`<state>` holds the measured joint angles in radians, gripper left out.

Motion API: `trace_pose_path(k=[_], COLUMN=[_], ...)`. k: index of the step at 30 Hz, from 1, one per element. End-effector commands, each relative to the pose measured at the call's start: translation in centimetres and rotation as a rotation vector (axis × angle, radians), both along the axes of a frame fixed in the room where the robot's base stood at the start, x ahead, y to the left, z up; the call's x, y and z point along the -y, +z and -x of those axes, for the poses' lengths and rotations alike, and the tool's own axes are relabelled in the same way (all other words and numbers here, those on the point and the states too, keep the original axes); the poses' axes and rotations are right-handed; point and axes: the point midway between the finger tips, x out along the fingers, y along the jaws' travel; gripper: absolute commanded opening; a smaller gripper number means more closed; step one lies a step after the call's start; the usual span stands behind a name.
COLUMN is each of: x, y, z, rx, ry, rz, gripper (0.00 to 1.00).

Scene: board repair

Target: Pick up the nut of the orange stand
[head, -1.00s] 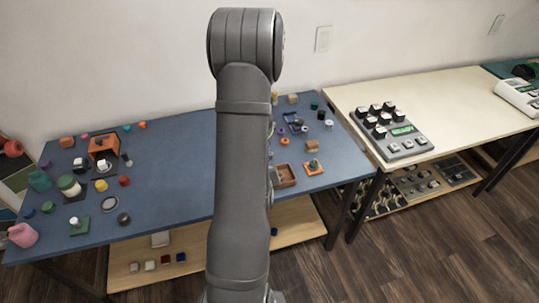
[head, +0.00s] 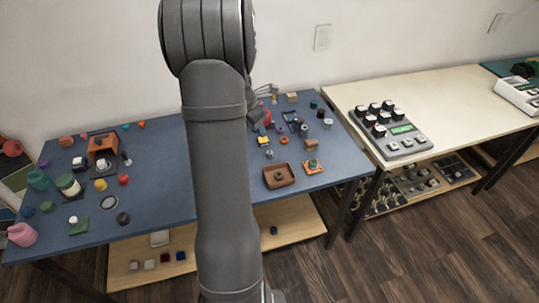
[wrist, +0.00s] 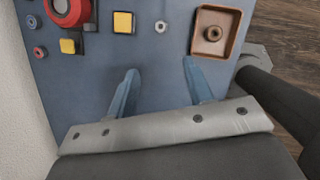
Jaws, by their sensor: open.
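My gripper (wrist: 160,68) is open and empty over the blue table, its two bluish fingers spread in the wrist view. In the head view its grey end (head: 260,95) shows partly beside my arm. The orange stand (head: 314,168) is a small flat orange base at the table's right front, with a dark greenish piece standing on it; it is not visible in the wrist view. I cannot tell whether that piece is its nut. A small grey ring, nut-like (wrist: 161,27), lies ahead of the fingers, apart from them; it also shows in the head view (head: 269,154).
A brown tray (wrist: 233,50) holding a round brown piece lies right of the grey ring. A yellow block (wrist: 123,22), a smaller yellow block (wrist: 68,46) and a red round part (wrist: 68,10) lie left. The blue table (head: 160,185) has free room at front centre.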

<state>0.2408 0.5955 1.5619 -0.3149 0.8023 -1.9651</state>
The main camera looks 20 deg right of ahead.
Motion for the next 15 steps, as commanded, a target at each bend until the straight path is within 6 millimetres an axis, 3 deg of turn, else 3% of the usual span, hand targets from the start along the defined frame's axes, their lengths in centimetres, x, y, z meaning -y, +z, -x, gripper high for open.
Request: trace_pose_path(k=[5,15], x=[0.3,2.1], y=[0.2,-6.5], z=[0.0,-0.7], rx=[-0.043,-0.045], ry=[0.045,0.042], rz=[0.015,0.013], gripper=[0.47,0.47])
